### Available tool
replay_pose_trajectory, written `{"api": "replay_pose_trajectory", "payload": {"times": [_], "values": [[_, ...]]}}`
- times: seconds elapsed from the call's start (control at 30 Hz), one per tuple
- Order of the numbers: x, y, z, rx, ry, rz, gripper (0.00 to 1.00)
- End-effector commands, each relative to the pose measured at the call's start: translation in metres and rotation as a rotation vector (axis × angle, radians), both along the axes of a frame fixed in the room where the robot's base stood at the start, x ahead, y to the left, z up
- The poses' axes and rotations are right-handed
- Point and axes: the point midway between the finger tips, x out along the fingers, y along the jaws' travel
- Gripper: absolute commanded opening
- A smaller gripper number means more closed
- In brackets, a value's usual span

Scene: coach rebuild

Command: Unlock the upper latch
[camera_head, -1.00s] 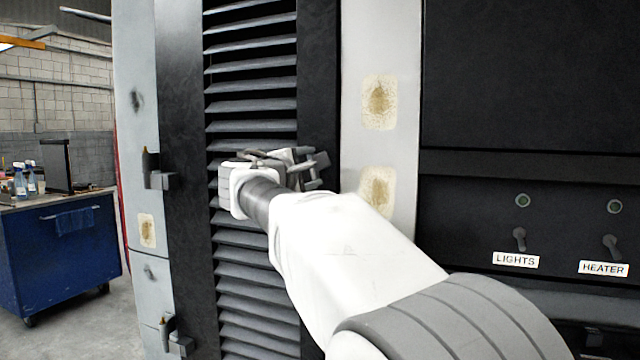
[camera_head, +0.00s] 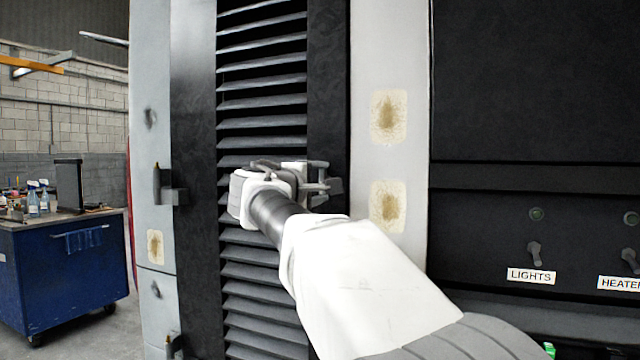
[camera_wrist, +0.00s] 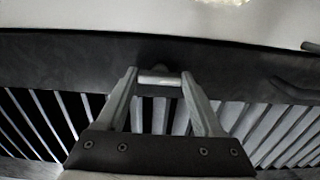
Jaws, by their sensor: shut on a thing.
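A black louvred panel (camera_head: 262,105) stands upright in front of me, with a plain dark strip along its right edge. My gripper (camera_head: 318,178) is at that strip, partly hidden behind my wrist in the head view. In the wrist view, my gripper (camera_wrist: 159,80) has its two fingers closed on a short light bar, which I take to be the upper latch's handle (camera_wrist: 158,77). The bar lies crosswise between the fingertips, against the dark strip. The latch's base is mostly hidden, so I cannot tell its locked state.
A pale post (camera_head: 388,150) with rusty patches stands right of the panel. Beyond it is a black control panel with a LIGHTS switch (camera_head: 534,254). A dark fitting (camera_head: 167,188) sticks out on the left. A blue cart (camera_head: 70,265) stands far left.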

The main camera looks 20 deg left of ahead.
Motion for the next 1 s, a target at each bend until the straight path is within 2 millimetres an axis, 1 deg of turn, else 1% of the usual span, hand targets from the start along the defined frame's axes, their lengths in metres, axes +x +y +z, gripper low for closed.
{"api": "replay_pose_trajectory", "payload": {"times": [0.03,0.07,0.1,0.2,0.5,0.57,0.63,0.77,1.0], "values": [[0.000,0.000,0.000,0.003,0.001,0.000,0.13],[0.000,0.000,0.000,0.003,0.001,0.000,0.74],[0.000,0.000,0.000,0.003,0.001,0.000,0.81],[0.000,0.000,0.000,0.002,0.000,0.000,0.99],[-0.001,0.000,0.000,0.001,0.000,0.001,0.99],[-0.004,0.001,0.000,0.002,0.000,0.002,0.99],[-0.011,0.002,0.000,0.002,0.000,0.004,0.99],[-0.034,0.004,0.000,0.001,0.000,0.005,0.99],[-0.093,0.008,0.000,0.001,0.001,0.005,0.99]]}}
